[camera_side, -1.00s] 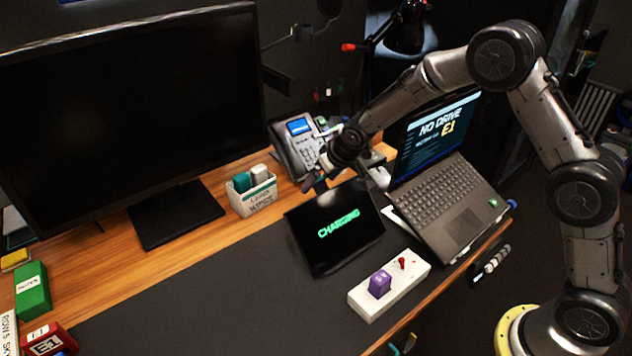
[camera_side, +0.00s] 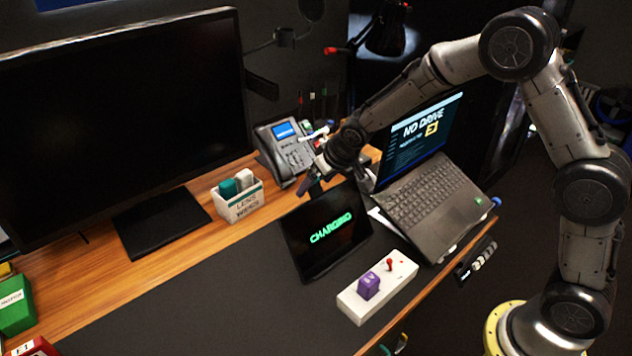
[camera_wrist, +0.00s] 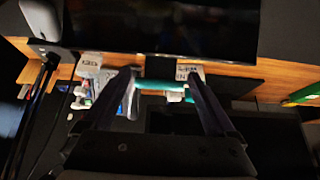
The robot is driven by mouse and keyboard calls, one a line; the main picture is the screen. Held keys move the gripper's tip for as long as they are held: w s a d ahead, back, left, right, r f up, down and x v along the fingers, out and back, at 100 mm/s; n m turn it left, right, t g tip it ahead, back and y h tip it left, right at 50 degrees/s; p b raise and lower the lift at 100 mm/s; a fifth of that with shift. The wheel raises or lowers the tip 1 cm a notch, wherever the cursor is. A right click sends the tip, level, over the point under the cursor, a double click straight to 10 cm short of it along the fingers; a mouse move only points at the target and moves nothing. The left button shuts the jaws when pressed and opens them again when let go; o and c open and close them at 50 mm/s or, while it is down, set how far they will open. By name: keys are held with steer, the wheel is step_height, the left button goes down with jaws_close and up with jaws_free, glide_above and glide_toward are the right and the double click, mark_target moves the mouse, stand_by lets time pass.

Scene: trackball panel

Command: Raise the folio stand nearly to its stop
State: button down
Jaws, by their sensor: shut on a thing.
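The folio stand (camera_side: 322,228) is a dark panel with a green "CHARGING" display, leaning tilted on the desk mat in the side view. My gripper (camera_side: 314,186) is at its upper back edge, shut on it, although the exact contact is small and dark there. In the wrist view the two dark fingers of my gripper (camera_wrist: 163,84) stand apart, with a teal bar seen between their tips. I cannot tell from that view what part lies between them.
A laptop (camera_side: 430,205) stands close to the right. A white block with a purple cube and red knob (camera_side: 378,288) lies in front. A desk phone (camera_side: 286,150) and lens wipes box (camera_side: 238,203) stand behind, near the monitor (camera_side: 125,120). The front-left mat is clear.

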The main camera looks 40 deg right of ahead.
steer(key=shift+s+f, duration=0.4)
steer(key=shift+f, duration=0.1)
jaws_free()
steer(key=shift+w+r, duration=0.1)
steer(key=shift+r, duration=0.05)
steer(key=shift+r, duration=0.2)
steer(key=shift+r, duration=0.25)
steer(key=v, duration=1.3)
